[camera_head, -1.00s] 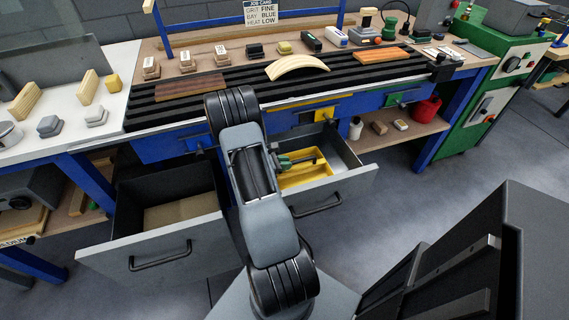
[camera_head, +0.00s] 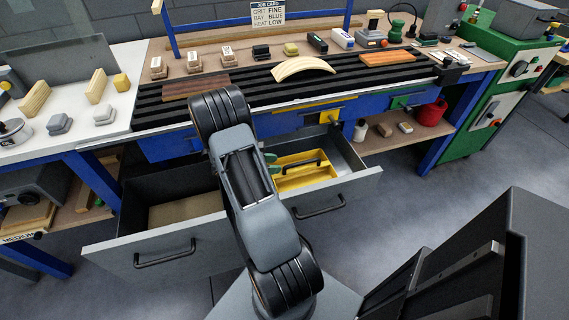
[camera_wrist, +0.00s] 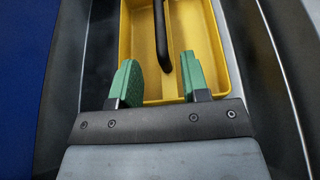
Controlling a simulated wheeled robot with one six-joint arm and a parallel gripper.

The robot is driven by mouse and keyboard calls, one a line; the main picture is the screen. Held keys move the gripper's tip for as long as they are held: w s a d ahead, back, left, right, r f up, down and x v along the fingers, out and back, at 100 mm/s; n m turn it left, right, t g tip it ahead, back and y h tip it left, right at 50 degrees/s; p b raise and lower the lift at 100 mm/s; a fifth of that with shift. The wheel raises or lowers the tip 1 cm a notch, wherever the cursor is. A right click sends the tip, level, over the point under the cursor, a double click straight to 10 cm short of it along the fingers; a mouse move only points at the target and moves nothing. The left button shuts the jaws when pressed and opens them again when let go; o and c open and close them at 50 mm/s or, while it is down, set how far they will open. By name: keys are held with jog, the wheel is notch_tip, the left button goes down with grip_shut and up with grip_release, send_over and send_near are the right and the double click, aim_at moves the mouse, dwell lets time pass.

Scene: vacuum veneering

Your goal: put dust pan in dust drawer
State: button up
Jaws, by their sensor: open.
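The dust pan looks to be the yellow open tray (camera_head: 309,178) with a black handle, lying in the open right drawer (camera_head: 349,186). The wrist view shows the yellow tray (camera_wrist: 205,35) close below my gripper. My gripper (camera_wrist: 159,82) is open, its two green fingers apart and nothing between the tips. The black handle (camera_wrist: 161,35) runs just ahead of the gap between them. In the head view my gripper (camera_head: 270,160) is mostly hidden behind my arm. The open left drawer (camera_head: 120,244) has a bare brown floor (camera_head: 180,211). I cannot tell which drawer is for dust.
The blue bench (camera_head: 285,120) stands above the drawers, with a black slatted bed (camera_head: 240,95) carrying wood pieces. A shelf at right holds a red can (camera_head: 431,112) and a white bottle (camera_head: 360,130). Open floor (camera_head: 400,195) lies right of the drawers.

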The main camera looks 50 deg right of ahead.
jog(key=s+a+r+m+t+y, duration=0.1)
jog(key=a+r+m+t+y, duration=0.2)
jog(key=a+r, duration=0.3)
jog(key=a+r+m+t+y, duration=0.4)
jog(key=a+r, duration=0.2)
jog(key=a, duration=0.8)
jog(key=s+a+r+m+t+y, duration=0.1)
jog(key=a+r+m+t+y, duration=0.2)
jog(key=a+r, duration=0.3)
jog(key=shift+s+a+m+t+y, duration=0.35)
jog(key=shift+a+y, duration=0.25)
jog(key=shift+a, duration=1.9)
